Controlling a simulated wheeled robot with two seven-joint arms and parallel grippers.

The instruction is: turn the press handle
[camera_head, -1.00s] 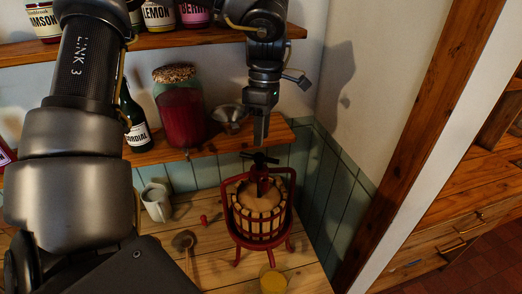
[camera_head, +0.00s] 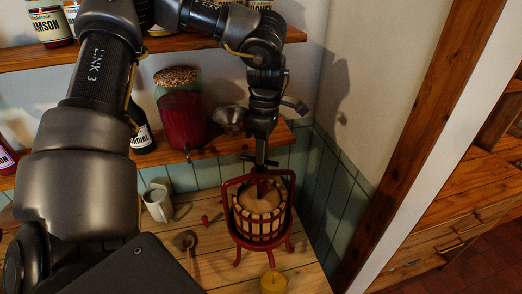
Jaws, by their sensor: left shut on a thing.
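The fruit press (camera_head: 261,222) stands on the wooden counter, with a red frame and a slatted wooden basket holding pale pulp. Its dark handle (camera_head: 271,163) sits on top of the red screw, mostly hidden by my gripper. My left gripper (camera_head: 261,160) points down from above, directly over the screw, and is shut on the handle. The fingertips are small and dark here, so the exact grip is hard to make out. My right gripper is not in view.
A white mug (camera_head: 158,203), a wooden spoon (camera_head: 186,243) and a glass of yellow liquid (camera_head: 273,283) stand near the press. A shelf (camera_head: 205,151) behind holds a large red jar (camera_head: 181,112), a metal funnel (camera_head: 229,119) and a bottle (camera_head: 142,134).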

